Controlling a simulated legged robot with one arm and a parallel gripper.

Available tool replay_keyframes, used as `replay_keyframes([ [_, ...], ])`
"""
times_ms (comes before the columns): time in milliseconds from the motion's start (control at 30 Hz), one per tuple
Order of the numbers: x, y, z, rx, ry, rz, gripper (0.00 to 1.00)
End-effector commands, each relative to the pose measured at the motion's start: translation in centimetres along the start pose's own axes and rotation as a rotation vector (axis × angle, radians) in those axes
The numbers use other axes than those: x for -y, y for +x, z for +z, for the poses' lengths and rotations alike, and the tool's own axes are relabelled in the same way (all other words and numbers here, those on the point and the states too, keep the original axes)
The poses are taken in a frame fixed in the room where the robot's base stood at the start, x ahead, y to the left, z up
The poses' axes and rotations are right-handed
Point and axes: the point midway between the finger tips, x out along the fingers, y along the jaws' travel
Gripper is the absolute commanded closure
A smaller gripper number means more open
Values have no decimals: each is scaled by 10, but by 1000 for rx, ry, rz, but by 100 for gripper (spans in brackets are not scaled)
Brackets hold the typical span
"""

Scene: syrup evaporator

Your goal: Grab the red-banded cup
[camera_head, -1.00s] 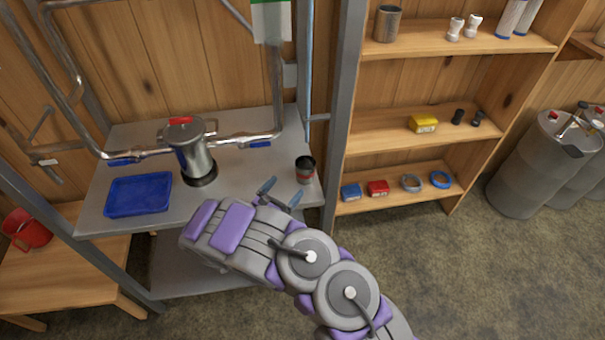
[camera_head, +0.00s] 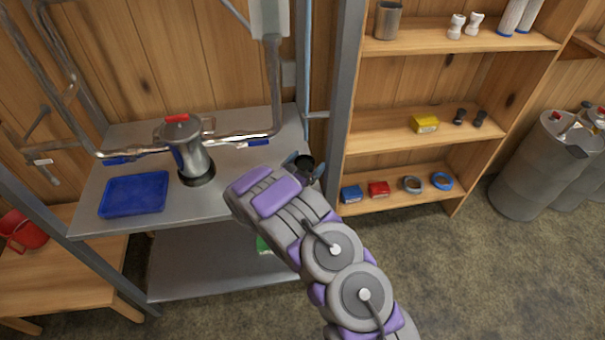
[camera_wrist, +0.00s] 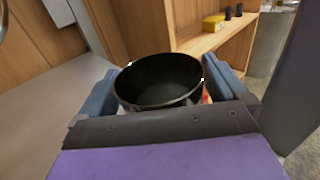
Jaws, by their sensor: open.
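The cup (camera_head: 305,165) stands at the right end of the grey metal shelf, mostly hidden behind my gripper in the head view. In the wrist view the dark, open-topped cup (camera_wrist: 158,82) sits between my two blue-grey fingers, and a little red shows low on its right side. My gripper (camera_wrist: 165,88) is open, with one finger on each side of the cup. It also shows in the head view (camera_head: 304,166). I cannot tell whether the fingers touch the cup wall.
A metal pot (camera_head: 186,150) and a blue tray (camera_head: 134,195) stand left on the same shelf (camera_head: 205,205). A grey upright post (camera_head: 343,100) is close to the right of the cup. A wooden shelf unit (camera_head: 400,147) with small items is beyond it.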

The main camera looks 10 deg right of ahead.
Motion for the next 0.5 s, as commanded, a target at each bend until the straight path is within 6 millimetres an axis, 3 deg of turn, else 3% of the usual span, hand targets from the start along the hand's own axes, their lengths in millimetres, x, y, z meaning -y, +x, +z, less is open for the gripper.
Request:
replay_keyframes([
  [233,-3,-1,0,4,-3,1,0],
  [500,-3,-1,0,4,-4,1,25],
])
